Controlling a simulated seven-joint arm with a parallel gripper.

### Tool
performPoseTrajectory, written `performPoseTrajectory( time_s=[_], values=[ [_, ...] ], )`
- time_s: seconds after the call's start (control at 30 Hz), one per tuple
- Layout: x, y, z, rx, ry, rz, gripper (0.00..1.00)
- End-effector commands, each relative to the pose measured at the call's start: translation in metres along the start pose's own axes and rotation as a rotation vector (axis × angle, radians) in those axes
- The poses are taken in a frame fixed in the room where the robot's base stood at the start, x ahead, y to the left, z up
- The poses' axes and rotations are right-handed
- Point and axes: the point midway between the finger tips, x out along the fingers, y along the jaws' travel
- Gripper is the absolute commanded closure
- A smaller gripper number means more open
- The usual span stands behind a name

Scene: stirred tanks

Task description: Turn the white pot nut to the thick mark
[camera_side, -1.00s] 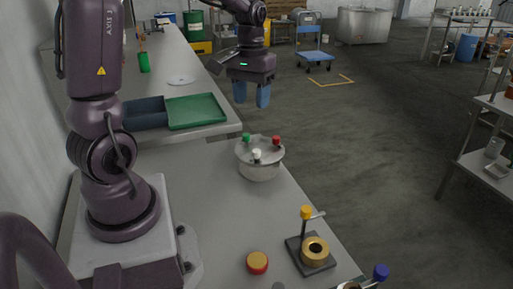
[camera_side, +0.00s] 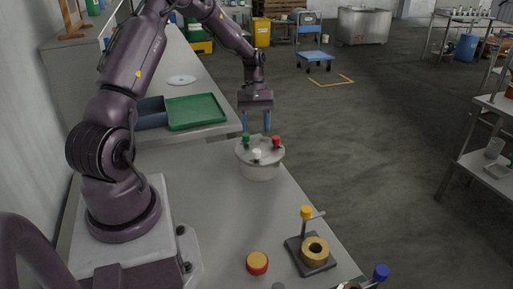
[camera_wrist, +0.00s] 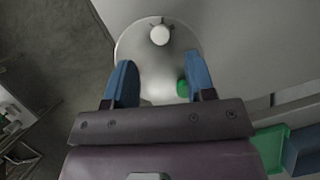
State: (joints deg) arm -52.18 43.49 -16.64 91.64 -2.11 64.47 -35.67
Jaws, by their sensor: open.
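The pot (camera_side: 260,172) is a pale round vessel with a lid on the bench. Its white nut (camera_side: 257,155) stands at the lid's near side, with a green nut (camera_side: 246,139) at the back left and a red nut (camera_side: 276,142) at the right. My gripper (camera_side: 256,123) is open and empty, pointing down just above the pot's far side. In the wrist view the white nut (camera_wrist: 160,35) lies beyond the fingertips, apart from them. The green nut (camera_wrist: 182,88) is beside the right-hand finger. The red nut is not visible there. I cannot make out the thick mark.
A yellow-topped post and brass ring on a dark plate (camera_side: 311,253), a red-and-yellow cap (camera_side: 257,263) and a blue knob (camera_side: 380,272) are nearer the camera. A green tray (camera_side: 195,111) lies behind left. Bench between pot and cap is clear.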

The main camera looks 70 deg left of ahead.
Motion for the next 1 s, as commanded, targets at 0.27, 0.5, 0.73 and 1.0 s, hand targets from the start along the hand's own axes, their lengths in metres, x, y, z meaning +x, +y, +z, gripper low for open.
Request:
performPoseTrajectory(
  time_s=[0.27,0.5,0.73,1.0],
  values=[
    [0.050,0.000,0.000,0.000,-0.002,0.000,0.50],
    [0.065,0.000,0.000,0.001,0.001,0.001,0.50],
    [0.066,0.000,0.000,0.001,0.002,0.001,0.50],
    [0.065,0.000,0.000,0.001,0.002,0.001,0.99]
  ],
)
